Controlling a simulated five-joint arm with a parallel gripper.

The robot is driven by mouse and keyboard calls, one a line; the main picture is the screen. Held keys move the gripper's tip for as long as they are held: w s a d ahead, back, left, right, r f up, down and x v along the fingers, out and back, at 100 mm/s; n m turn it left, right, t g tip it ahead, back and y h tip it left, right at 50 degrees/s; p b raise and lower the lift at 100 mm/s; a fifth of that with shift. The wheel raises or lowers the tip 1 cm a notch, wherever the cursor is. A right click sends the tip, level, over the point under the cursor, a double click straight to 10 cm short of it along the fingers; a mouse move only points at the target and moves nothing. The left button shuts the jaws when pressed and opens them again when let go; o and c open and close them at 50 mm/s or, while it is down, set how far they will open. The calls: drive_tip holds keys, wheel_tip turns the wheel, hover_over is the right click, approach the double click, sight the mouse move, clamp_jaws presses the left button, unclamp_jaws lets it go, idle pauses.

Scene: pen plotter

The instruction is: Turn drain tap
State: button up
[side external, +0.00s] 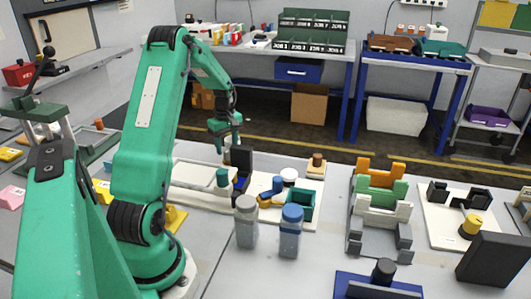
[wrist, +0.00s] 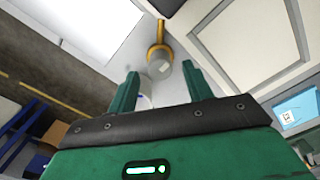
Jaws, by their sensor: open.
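My gripper (side external: 226,146) hangs fingers-down above the bench, over the pale plate. In the wrist view its two green fingers (wrist: 160,74) stand apart with nothing held. Just beyond the fingertips there is a yellow ring with a straight yellow lever and a grey round body, which looks like the drain tap (wrist: 160,52). It lies roughly on the line between the fingers and appears apart from them. In the side view I cannot tell for sure which part is this tap; the area under my gripper is partly hidden by a dark upright block (side external: 242,162).
A grey-capped jar (side external: 246,222) and a blue-capped jar (side external: 290,232) stand in front. A green open box (side external: 300,204) is beside them. A rack of coloured brackets (side external: 380,205) stands to the right. Bare grey bench lies between the jars and the rack.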

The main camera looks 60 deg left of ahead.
sight(228, 154)
drive_tip(key=shift+f, duration=1.5)
drive_tip(key=shift+c, duration=0.4)
drive_tip(key=c, duration=0.9)
